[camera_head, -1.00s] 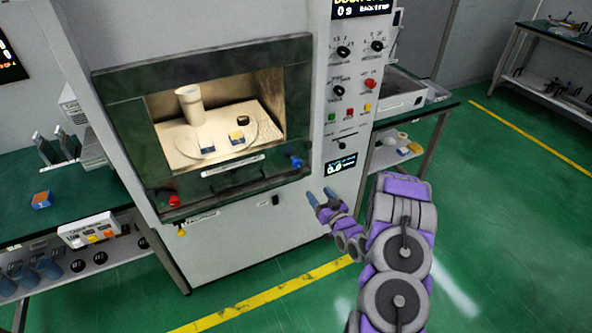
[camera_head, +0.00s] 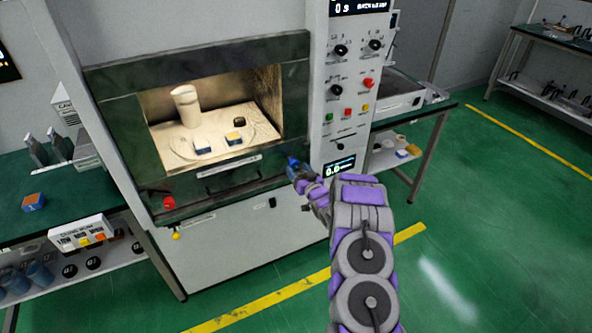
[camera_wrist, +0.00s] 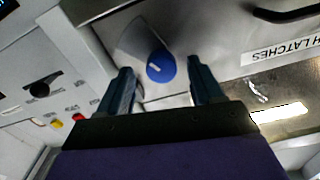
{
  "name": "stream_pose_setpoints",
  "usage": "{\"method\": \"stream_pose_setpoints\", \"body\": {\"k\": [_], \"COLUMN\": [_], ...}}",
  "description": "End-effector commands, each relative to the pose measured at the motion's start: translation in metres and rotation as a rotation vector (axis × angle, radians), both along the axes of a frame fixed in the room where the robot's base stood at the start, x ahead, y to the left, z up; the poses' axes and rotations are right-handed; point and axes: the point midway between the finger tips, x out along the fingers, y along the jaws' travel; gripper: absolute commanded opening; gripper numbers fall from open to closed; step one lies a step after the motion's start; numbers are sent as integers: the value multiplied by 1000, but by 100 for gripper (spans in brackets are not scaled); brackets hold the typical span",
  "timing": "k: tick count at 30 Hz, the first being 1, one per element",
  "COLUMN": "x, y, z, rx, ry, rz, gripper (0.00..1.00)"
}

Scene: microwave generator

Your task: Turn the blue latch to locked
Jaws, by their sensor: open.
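The blue latch (camera_wrist: 161,66) shows in the wrist view as a round blue knob with a pale mark, on the metal front of the microwave. My gripper (camera_wrist: 162,75) is open, with one dark finger on each side of the latch. I cannot tell whether the fingers touch it. In the head view my gripper (camera_head: 294,172) is at the lower right corner of the microwave door (camera_head: 190,73), and it largely hides the latch there. The red latch (camera_head: 168,202) is at the door's lower left corner.
A control panel (camera_head: 347,100) with knobs and buttons rises right of the door. A black handle (camera_wrist: 290,12) and a latches label (camera_wrist: 283,52) are near my gripper. Green tables stand on both sides. The green floor (camera_head: 480,230) at right is clear.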

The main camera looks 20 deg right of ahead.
Motion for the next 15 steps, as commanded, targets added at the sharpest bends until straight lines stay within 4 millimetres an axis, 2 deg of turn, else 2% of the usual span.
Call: {"method": "stream_pose_setpoints", "body": {"k": [6, 15], "x": [19, 24], "y": [1, 1], "z": [0, 1], "rx": [-1, 1], "ry": [-2, -1], "rz": [0, -1], "gripper": [66, 66]}}
